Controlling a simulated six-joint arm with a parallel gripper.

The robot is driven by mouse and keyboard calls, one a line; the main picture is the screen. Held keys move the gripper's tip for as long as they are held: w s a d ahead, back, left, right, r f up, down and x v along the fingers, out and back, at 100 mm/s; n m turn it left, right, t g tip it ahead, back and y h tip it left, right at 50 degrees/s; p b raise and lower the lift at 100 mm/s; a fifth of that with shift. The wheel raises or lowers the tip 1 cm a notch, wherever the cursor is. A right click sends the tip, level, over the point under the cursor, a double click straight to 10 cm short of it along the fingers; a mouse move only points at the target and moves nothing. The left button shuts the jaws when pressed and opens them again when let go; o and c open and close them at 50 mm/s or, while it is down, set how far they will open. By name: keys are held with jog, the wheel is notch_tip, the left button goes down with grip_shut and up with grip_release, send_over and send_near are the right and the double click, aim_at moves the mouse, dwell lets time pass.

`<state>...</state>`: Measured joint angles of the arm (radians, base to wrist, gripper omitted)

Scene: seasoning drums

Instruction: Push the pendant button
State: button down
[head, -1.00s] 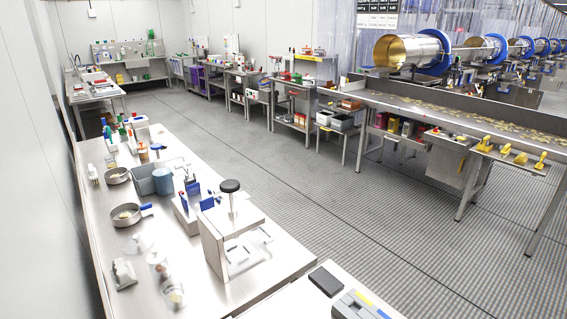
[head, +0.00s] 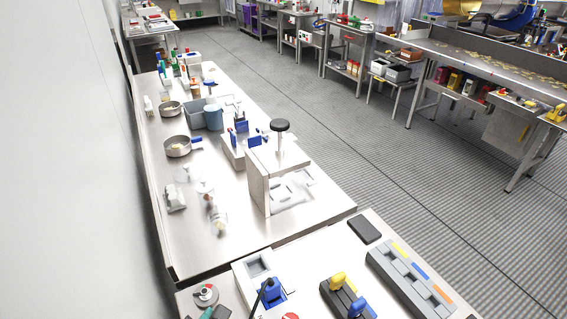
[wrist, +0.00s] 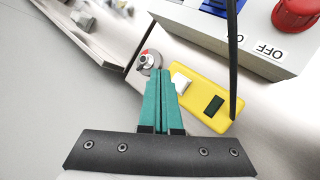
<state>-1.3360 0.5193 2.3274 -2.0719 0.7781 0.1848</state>
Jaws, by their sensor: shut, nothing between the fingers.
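The yellow pendant (wrist: 198,108) lies on the pale bench top in the wrist view. It carries a white button (wrist: 181,83) near its upper left end and a dark button (wrist: 214,104) nearer its lower right. A black cable (wrist: 233,60) runs up from it. My gripper (wrist: 160,75) has two teal fingers, shut against each other and empty. In this view the fingers lie just left of the pendant and the white button. Contact cannot be told. The pendant is not clearly seen in the head view.
A grey control box (wrist: 262,42) with a red knob (wrist: 295,12) and a blue part stands just beyond the pendant. A round metal dial (wrist: 149,60) with red on its rim lies beyond the fingertips; it also shows in the head view (head: 205,294).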

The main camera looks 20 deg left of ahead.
jog(key=shift+f, duration=1.3)
dwell(1.0)
jog(key=shift+f, duration=0.4)
jog(key=shift+f, duration=0.45)
dwell(0.5)
jog(key=shift+r, duration=0.9)
jog(key=shift+r, duration=2.5)
